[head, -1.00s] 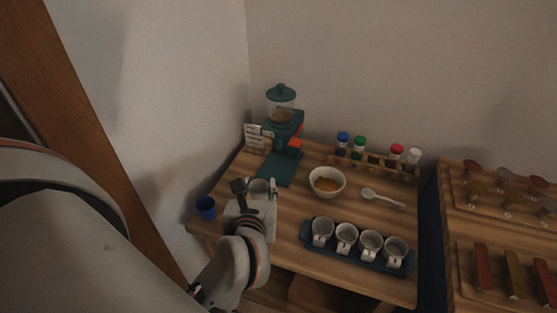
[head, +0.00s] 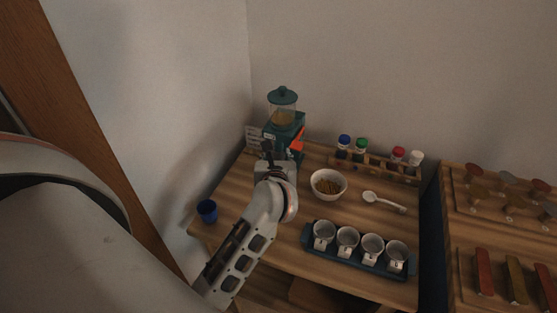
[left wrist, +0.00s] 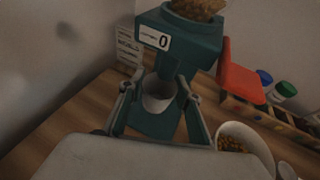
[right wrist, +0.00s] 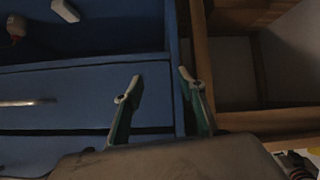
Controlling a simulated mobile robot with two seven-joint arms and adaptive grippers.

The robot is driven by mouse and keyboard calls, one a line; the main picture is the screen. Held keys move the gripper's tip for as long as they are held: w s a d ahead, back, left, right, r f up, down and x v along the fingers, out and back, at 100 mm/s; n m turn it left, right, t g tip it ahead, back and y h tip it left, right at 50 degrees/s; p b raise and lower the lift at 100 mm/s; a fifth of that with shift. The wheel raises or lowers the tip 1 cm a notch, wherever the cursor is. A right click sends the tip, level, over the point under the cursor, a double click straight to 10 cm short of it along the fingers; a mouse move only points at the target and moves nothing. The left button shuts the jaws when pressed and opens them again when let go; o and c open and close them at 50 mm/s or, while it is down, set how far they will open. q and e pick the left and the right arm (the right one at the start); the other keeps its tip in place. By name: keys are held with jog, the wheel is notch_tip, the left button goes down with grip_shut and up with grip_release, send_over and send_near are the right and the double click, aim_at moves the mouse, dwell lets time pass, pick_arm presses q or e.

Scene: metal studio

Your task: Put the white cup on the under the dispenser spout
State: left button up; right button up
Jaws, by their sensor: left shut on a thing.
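The white cup (left wrist: 158,98) shows in the left wrist view between the fingers of my left gripper (left wrist: 157,90), which is shut on it. The cup looks upright over the green base of the dispenser (left wrist: 180,38), below its body. I cannot tell whether it touches the base. In the head view my left gripper (head: 270,156) is in front of the dispenser (head: 284,122) and hides the cup. My right gripper (right wrist: 160,88) is open and empty in the right wrist view, facing a blue surface with wooden frame parts.
A white bowl of brown food (head: 328,184) and a spoon (head: 384,201) lie right of the dispenser. A blue tray (head: 358,262) with several white cups is at the front. A blue cup (head: 207,211) stands at the left edge. A rack of jars (head: 375,164) lines the wall.

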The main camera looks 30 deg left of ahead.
pick_arm(q)
jog(key=shift+w+a, duration=0.2)
jog(key=shift+w, duration=0.65)
notch_tip(320, 180, down, 4)
jog(key=shift+r+b, duration=0.25)
jog(key=shift+b, duration=0.1)
jog(key=shift+f, duration=0.1)
jog(key=o, duration=0.5)
jog(key=shift+f, duration=0.1)
jog(key=shift+c, duration=0.2)
jog(key=o, duration=0.4)
pick_arm(e)
jog(key=shift+w+d, duration=0.15)
jog(key=shift+w, duration=0.15)
